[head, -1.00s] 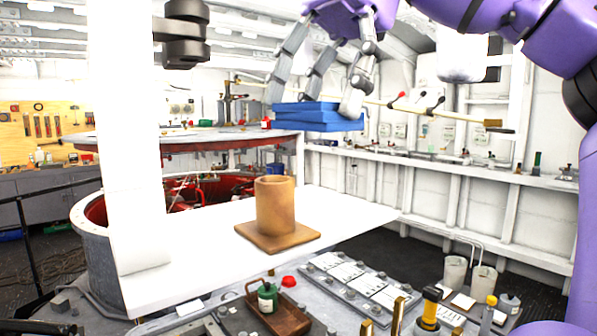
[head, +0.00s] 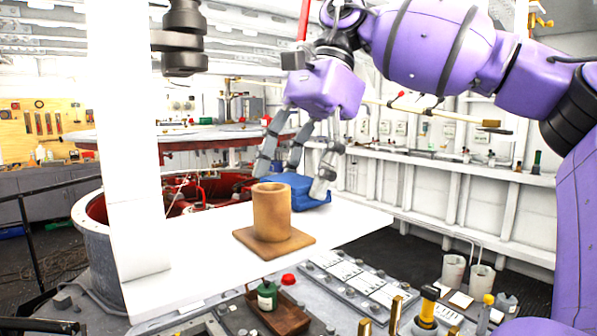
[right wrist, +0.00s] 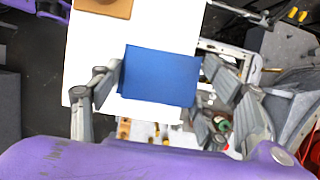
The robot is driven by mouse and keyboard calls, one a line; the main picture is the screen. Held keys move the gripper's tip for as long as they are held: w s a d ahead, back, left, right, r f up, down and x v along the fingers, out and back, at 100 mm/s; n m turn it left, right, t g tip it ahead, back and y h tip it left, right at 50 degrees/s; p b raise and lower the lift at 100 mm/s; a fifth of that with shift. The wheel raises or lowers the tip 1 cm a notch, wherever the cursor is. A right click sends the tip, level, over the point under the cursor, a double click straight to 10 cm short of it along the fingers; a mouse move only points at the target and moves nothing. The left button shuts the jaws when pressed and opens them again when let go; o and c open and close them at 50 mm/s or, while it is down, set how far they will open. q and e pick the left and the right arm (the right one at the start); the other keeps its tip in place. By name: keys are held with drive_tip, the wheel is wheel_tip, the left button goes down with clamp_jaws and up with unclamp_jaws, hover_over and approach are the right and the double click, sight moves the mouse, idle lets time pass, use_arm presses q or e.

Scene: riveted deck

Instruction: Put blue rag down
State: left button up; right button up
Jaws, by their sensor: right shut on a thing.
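The blue rag (head: 308,193) is a folded, flat block at the back of a white table (head: 352,222), partly hidden behind a brown cup. My right gripper (head: 291,176) reaches down from above and is shut on it. In the right wrist view the rag (right wrist: 160,76) lies between the fingers of the gripper (right wrist: 160,72), over the white table (right wrist: 92,45) and close to its right edge. I cannot tell whether the rag touches the tabletop.
The brown cup (head: 271,212) stands on a square brown base (head: 262,243), just in front of the rag. A console with a green bottle (head: 267,295) lies below the near table edge. The tabletop left of the cup is clear.

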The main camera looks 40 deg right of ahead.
sight(302, 177)
drive_tip(key=shift+f, duration=0.15)
drive_tip(key=o, duration=1)
use_arm(q)
drive_tip(key=shift+s, duration=0.1)
drive_tip(key=shift+a, duration=0.1)
use_arm(e)
drive_tip(key=shift+r, duration=0.25)
drive_tip(key=d+r, duration=0.1)
drive_tip(key=r, duration=0.1)
drive_tip(key=d+r+b, duration=0.1)
drive_tip(key=d+r, duration=0.1)
drive_tip(key=shift+d+r, duration=0.15)
use_arm(q)
drive_tip(key=shift+s+f+p, duration=0.1)
drive_tip(key=shift+s+p, duration=0.05)
drive_tip(key=shift+p, duration=0.5)
use_arm(e)
drive_tip(key=shift+s+d, duration=0.25)
drive_tip(key=shift+d, duration=1.5)
drive_tip(key=shift+s+d, duration=0.25)
drive_tip(key=shift+d, duration=1.5)
drive_tip(key=shift+s+d, duration=0.25)
drive_tip(key=shift+d, duration=1.5)
